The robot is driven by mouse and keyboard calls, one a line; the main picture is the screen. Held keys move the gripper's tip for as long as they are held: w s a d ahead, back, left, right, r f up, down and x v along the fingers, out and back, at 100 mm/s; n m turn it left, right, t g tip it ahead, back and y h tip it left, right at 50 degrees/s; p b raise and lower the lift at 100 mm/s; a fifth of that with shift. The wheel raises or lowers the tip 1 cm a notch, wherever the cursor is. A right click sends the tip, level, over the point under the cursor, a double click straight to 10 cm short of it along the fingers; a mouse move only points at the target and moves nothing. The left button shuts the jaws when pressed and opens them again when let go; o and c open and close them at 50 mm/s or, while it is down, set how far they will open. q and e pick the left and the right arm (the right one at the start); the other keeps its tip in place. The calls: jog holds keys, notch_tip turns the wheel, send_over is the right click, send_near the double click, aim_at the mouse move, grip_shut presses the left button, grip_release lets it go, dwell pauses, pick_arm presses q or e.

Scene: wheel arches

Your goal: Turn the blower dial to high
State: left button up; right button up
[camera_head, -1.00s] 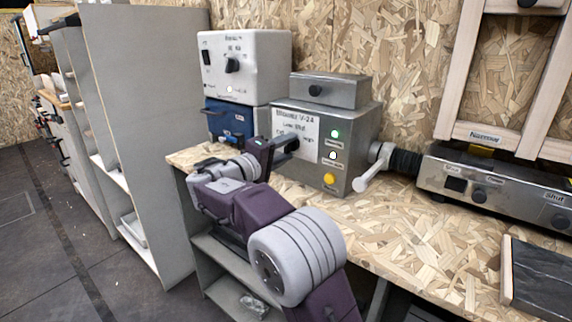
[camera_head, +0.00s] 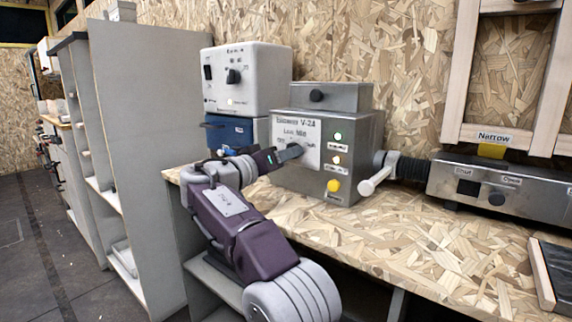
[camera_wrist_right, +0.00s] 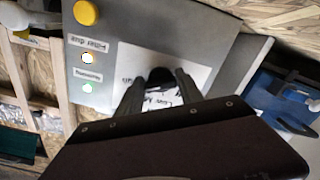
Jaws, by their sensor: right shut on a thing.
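The blower unit (camera_head: 346,165) is a grey metal box on the bench, with a white label reading roughly "V-24" and "Low High". Its black dial (camera_wrist_right: 160,74) shows between my fingers in the right wrist view. My right gripper (camera_head: 293,152) reaches the label from the left and is shut on the dial; in the right wrist view its fingers (camera_wrist_right: 160,88) lie on either side of it. The fingers mostly hide the dial in the head view, and I cannot tell its setting. My left gripper is not in view.
Green and white lights and a yellow button (camera_head: 333,186) sit right of the label. A white-handled lever (camera_head: 375,182) juts from the unit's right side. A white box (camera_head: 245,85) stands on a blue one (camera_head: 225,134) at left. The bench (camera_head: 420,235) is clear in front.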

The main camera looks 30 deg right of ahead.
jog(key=shift+m, duration=0.5)
jog(key=shift+b, duration=0.3)
jog(key=o, duration=1.4)
jog(key=p+v, duration=0.2)
jog(key=v, duration=0.7)
